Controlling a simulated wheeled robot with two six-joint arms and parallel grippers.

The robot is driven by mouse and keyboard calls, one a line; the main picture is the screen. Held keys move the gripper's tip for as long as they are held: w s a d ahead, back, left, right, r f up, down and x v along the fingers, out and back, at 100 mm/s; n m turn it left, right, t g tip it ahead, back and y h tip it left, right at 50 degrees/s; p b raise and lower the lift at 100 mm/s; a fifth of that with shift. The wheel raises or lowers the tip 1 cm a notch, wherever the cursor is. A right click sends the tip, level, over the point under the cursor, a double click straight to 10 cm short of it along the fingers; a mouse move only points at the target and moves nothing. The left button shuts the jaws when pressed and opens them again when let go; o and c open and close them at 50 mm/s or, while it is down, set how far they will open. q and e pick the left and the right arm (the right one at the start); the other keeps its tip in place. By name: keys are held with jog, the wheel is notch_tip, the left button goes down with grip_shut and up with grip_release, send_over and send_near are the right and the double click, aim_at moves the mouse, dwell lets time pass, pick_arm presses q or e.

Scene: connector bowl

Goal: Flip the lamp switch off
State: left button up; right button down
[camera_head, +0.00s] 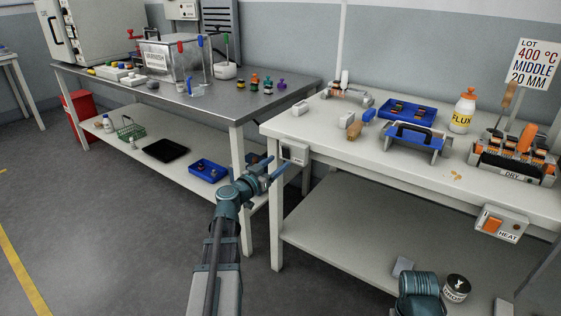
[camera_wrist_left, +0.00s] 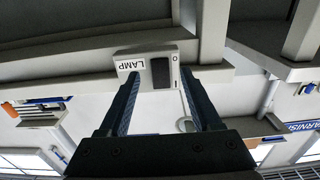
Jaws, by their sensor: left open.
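The lamp switch is a pale box (camera_head: 293,153) on the front left edge of the white workbench, with a dark rocker. In the left wrist view, the box shows its LAMP label upside down (camera_wrist_left: 131,66) and the dark rocker (camera_wrist_left: 160,73). I cannot tell which way the rocker is tipped. My left gripper (camera_head: 277,164) is open and empty, just in front of the switch box. In the left wrist view its two blue fingers (camera_wrist_left: 160,88) point toward the box, one on each side of the rocker. Contact cannot be told. My right gripper is not in view.
The white workbench (camera_head: 375,160) holds a blue tray, a flux bottle (camera_head: 463,111) and a rack of connectors. A HEAT switch box (camera_head: 500,224) is on its front edge further right. A metal table (camera_head: 225,107) stands at left. The floor in front is clear.

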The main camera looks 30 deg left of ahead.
pick_arm(q)
jog(key=s, duration=1.1)
jog(key=shift+a, duration=0.4)
jog(key=w+d+f+m+g+h, duration=0.15)
jog(key=d+f+g+h, duration=0.35)
jog(key=d, duration=0.7)
jog(key=d+f+m+g+h, duration=0.1)
jog(key=d+f+m+g, duration=0.4)
jog(key=d, duration=0.7)
jog(key=s+d+f+n+g+y, duration=0.3)
jog(key=s+d+f+g+y, duration=0.5)
jog(key=s+d+f, duration=0.55)
notch_tip(320, 180, up, 36)
jog(key=s+p, duration=0.1)
jog(key=p, duration=3.3)
jog(key=shift+s+d+p, duration=0.35)
jog(key=shift+s, duration=0.05)
